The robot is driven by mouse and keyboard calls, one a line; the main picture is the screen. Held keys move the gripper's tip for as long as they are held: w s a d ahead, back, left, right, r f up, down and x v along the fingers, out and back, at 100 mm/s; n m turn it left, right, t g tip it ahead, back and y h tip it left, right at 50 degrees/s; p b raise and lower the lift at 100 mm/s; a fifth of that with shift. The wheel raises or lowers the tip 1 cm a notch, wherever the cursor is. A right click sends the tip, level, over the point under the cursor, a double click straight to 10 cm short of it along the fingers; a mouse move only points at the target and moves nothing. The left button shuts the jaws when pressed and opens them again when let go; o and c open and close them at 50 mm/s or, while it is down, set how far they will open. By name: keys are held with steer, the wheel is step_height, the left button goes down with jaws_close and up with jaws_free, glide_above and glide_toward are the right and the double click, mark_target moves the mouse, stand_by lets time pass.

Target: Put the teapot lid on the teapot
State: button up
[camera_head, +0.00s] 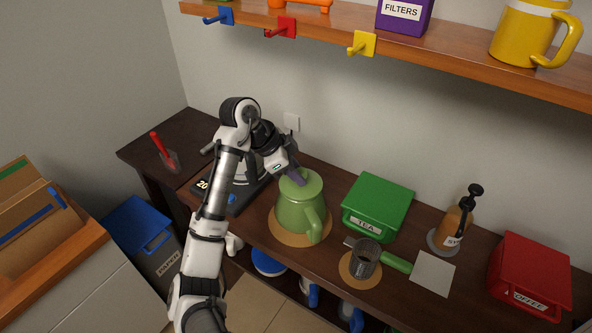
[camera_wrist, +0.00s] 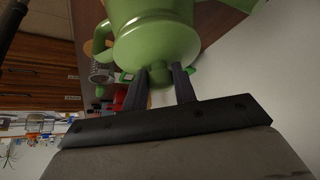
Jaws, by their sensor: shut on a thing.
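The green teapot (camera_head: 293,215) stands upright on a round cork mat (camera_head: 273,237) on the dark counter, its handle toward the front. The green teapot lid (camera_head: 313,184) is at the top of the teapot, partly covered by my gripper (camera_head: 298,178). In the wrist view the lid (camera_wrist: 153,45) is a round disc over the teapot body (camera_wrist: 150,10). My gripper's two dark fingers (camera_wrist: 160,80) are shut on the lid's knob. I see no clear gap between lid and teapot, but cannot tell if the lid is fully seated.
A green tea box (camera_head: 377,205) stands right of the teapot. A strainer (camera_head: 365,257) with a green handle sits on a small mat in front of the box. A pump bottle (camera_head: 455,222) and a red coffee box (camera_head: 530,275) are farther right. A shelf (camera_head: 440,55) hangs above.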

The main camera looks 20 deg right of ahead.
steer(key=shift+f, duration=0.5)
steer(key=o, duration=1.1)
steer(key=shift+r+p, duration=2.2)
steer(key=shift+r, duration=0.9)
steer(key=shift+f, duration=0.1)
